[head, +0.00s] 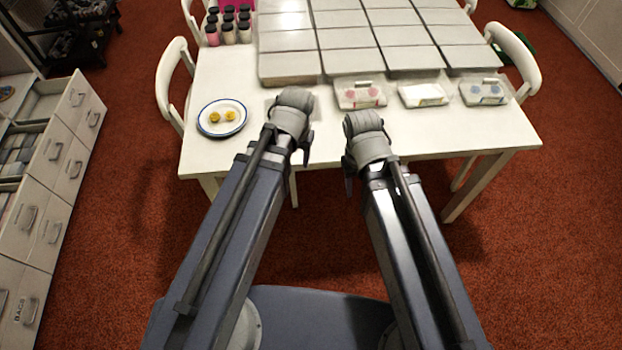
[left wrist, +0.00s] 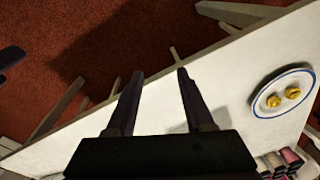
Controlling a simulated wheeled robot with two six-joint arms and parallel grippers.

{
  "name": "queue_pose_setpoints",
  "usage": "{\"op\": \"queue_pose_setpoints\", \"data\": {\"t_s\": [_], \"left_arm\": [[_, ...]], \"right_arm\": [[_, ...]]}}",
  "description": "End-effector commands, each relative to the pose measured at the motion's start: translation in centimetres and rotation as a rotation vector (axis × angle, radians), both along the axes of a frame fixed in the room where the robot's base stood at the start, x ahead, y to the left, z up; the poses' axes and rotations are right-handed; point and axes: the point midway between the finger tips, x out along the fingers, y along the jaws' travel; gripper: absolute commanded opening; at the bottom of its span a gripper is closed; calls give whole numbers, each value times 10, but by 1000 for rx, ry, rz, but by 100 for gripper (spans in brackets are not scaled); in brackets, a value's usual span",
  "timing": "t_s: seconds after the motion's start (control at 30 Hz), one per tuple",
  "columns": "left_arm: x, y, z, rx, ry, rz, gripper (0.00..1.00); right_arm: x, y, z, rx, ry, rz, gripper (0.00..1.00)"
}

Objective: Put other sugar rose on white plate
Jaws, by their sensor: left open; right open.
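A white plate (head: 222,118) with a blue rim lies on the left part of the white table. Two small yellow sugar roses, one on the left (head: 214,117) and one on the right (head: 230,115), sit side by side on it. The plate (left wrist: 284,110) and both roses also show at the right of the left wrist view. My left gripper (head: 306,148) is at the table's front edge, right of the plate; its two fingers (left wrist: 158,75) are apart with nothing between them. My right gripper (head: 348,178) is at the table's front edge, further right, with its fingers partly hidden.
Several clear packs stand right of my grippers, one with pink pieces (head: 360,94), one white (head: 422,93), one with blue and pink pieces (head: 483,91). Grey-white boxes (head: 350,40) fill the table's back. Bottles (head: 229,27) stand back left. Drawers (head: 50,190) stand left.

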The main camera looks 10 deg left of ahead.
Motion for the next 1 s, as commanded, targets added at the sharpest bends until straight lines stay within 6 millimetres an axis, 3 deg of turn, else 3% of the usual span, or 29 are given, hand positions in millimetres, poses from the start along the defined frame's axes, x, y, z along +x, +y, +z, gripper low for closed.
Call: {"op": "queue_pose_setpoints", "data": {"t_s": [0.03, 0.1, 0.3, 1.0], "left_arm": [[-21, -17, 0, 13, 31, -44, 53], [-40, -31, 0, 30, 67, -85, 53], [-68, -50, 0, 61, 120, -144, 53], [-69, -51, 0, 63, 124, -147, 53]], "right_arm": [[0, 0, 0, 0, 0, 0, 50], [0, 0, 0, 0, 0, 0, 50], [0, 0, 0, 0, 0, 0, 50], [0, 0, 0, 0, 0, 0, 50]]}}
